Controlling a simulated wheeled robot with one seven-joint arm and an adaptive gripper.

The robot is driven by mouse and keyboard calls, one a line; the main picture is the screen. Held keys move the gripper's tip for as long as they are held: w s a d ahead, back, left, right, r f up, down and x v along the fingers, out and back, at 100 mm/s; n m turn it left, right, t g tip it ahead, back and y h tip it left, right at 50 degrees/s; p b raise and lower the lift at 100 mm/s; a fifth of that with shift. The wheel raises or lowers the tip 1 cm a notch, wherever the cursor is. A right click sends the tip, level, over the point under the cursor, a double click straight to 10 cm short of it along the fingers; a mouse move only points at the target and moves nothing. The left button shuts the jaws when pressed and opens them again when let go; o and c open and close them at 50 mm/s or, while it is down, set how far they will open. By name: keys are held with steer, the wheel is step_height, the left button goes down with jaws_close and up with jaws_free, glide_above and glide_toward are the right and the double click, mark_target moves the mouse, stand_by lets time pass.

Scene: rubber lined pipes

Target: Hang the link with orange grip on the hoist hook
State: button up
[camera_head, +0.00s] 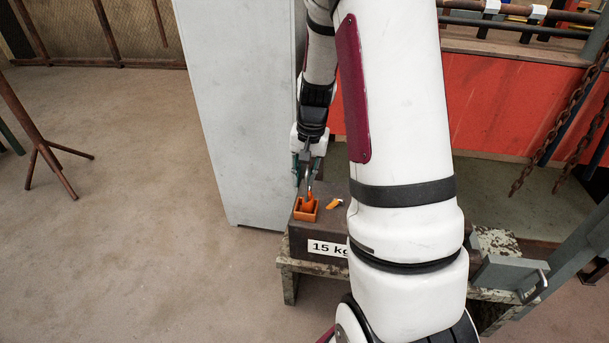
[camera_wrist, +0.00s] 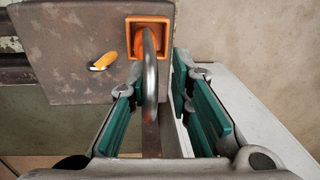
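The link with orange grip (camera_wrist: 151,85) is a curved grey metal loop. Its orange grip (camera_wrist: 147,43) sits in a square orange holder (camera_wrist: 131,24) on top of a dark block. In the head view the orange grip (camera_head: 309,204) stands in the orange holder (camera_head: 300,216), with the metal part rising toward my gripper (camera_head: 308,181). My gripper is open above the holder. In the wrist view its green-padded fingers (camera_wrist: 157,100) are spread on either side of the metal loop, with gaps showing. I cannot make out the hoist hook in either view.
The dark block (camera_head: 325,233), labelled 15 kg, rests on a worn stand (camera_head: 291,268). A small orange piece (camera_head: 334,203) lies on it beside the holder. A tall grey panel (camera_head: 240,110) stands close left of my gripper. Chains (camera_head: 548,135) hang at the far right.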

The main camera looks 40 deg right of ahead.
steer(key=r+p, duration=0.1)
steer(key=r, duration=0.2)
steer(key=r+p, duration=0.1)
steer(key=r, duration=0.3)
steer(key=s+r+p, duration=0.1)
steer(key=r+p, duration=0.1)
steer(key=r, duration=0.2)
steer(key=shift+d, duration=0.25)
steer(key=shift+s+a+r, duration=0.15)
steer(key=shift+r, duration=0.45)
steer(key=s+a+r+n, duration=0.2)
steer(key=s+a+r, duration=0.3)
steer(key=a, duration=0.2)
steer(key=s+a+r+n, duration=0.3)
steer(key=s+a+r, duration=0.25)
steer(key=a, duration=0.25)
steer(key=s+a+n, duration=0.2)
steer(key=s+a, duration=0.1)
steer(key=s, duration=0.6)
steer(key=s+a+r+n, duration=0.1)
steer(key=s+a+n, duration=0.2)
steer(key=s, duration=0.6)
steer(key=shift+a+g, duration=0.3)
steer(key=shift+a, duration=0.15)
steer(key=shift+r, duration=0.15)
